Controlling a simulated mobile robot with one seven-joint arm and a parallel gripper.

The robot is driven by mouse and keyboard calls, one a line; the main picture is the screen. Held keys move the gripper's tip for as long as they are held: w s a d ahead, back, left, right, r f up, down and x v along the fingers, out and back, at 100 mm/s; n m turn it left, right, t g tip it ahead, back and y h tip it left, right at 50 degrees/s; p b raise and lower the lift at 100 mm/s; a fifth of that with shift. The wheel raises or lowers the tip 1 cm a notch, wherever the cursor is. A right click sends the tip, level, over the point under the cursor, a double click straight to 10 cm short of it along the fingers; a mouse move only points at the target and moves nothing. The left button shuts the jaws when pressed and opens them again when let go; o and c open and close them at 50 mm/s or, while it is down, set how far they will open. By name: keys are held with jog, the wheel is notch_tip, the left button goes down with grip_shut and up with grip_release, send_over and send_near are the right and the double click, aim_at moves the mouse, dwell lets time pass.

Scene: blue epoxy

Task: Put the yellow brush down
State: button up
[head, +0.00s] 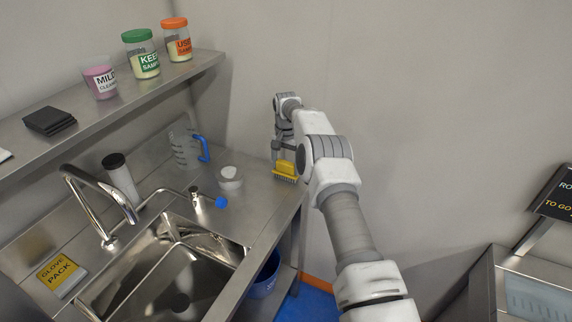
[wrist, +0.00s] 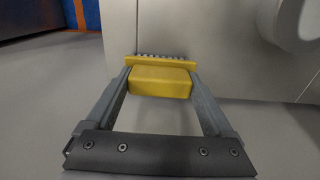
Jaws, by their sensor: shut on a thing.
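The yellow brush (head: 286,169) is at the right end of the steel sink counter (head: 262,222) in the head view, with its dark bristles facing down. In the wrist view the brush (wrist: 160,82) sits between the two fingers, its bristles pointing away from the gripper. My gripper (head: 283,155) is shut on it; the fingers also show in the wrist view (wrist: 160,88). Whether the bristles touch the counter or hang just above it, I cannot tell.
A white cup (head: 230,178), a clear jug with a blue handle (head: 186,146) and a blue-tipped item (head: 221,202) stand left of the brush. The sink basin (head: 165,275) is nearer. A blue bucket (head: 265,277) is below the counter's right edge.

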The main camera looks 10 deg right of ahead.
jog(key=shift+f, duration=0.2)
jog(key=o, duration=1.2)
jog(key=shift+o, duration=0.2)
jog(key=shift+r, duration=0.1)
